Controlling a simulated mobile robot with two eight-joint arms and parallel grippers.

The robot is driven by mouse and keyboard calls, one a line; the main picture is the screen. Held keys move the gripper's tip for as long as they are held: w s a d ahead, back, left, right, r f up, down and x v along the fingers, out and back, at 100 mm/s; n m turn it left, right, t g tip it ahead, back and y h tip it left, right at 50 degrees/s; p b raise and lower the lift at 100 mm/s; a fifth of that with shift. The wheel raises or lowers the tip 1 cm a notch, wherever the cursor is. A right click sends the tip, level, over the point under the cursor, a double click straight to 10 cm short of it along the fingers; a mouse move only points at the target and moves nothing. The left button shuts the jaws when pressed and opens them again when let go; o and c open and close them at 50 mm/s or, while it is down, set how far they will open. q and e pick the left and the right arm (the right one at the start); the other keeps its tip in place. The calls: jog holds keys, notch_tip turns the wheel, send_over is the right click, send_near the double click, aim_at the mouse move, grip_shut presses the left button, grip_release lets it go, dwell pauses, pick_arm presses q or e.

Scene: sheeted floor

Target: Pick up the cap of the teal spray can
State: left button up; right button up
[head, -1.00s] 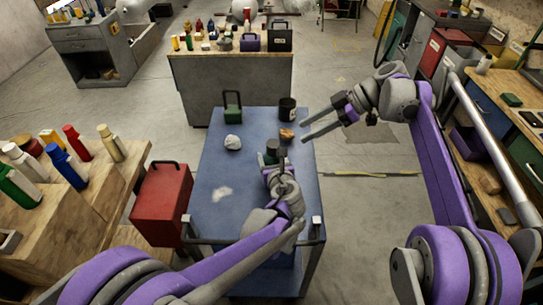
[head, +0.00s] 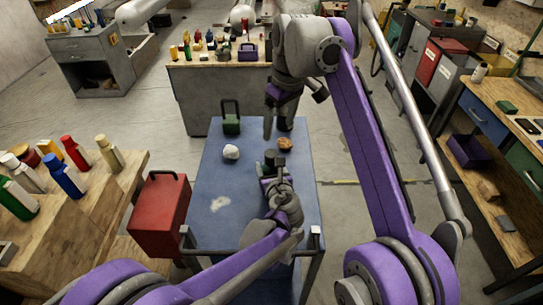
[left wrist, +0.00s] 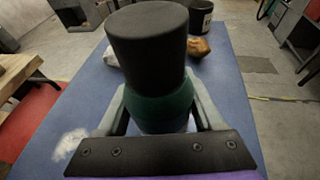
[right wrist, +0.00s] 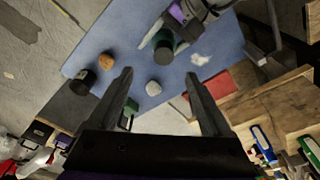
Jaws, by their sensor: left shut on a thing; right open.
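The teal spray can (left wrist: 165,108) stands upright between the fingers of my left gripper (left wrist: 160,118), which is shut on its body. Its dark, round cap (left wrist: 148,38) sits on top, clear of the fingers. In the head view the cap (head: 271,158) shows above the blue table, and the body is mostly hidden. In the right wrist view the can's cap (right wrist: 163,52) lies beyond the fingertips. My right gripper (right wrist: 158,76) is open and empty, above the table's far part, pointing down.
On the blue table (head: 215,175) are a white lump (head: 231,152), a brown lump (head: 285,143), a green box with a handle (head: 231,122) and a black cup (right wrist: 83,82). A red box (head: 160,210) stands left of the table. The table's near left is clear.

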send_over(272, 153)
jog(key=d, duration=0.1)
jog(key=f, duration=0.5)
jog(key=shift+s+f, duration=0.2)
jog(key=shift+f, duration=0.15)
jog(key=shift+w+a+f, duration=0.1)
jog(key=shift+a+f, duration=0.1)
jog(key=shift+f, duration=0.7)
jog(key=shift+w+a+f, duration=0.1)
jog(key=shift+a+f, duration=0.05)
jog(key=shift+f, duration=0.7)
jog(key=shift+a+f, duration=0.2)
jog(key=shift+f, duration=0.7)
jog(key=shift+c, duration=0.2)
grip_shut()
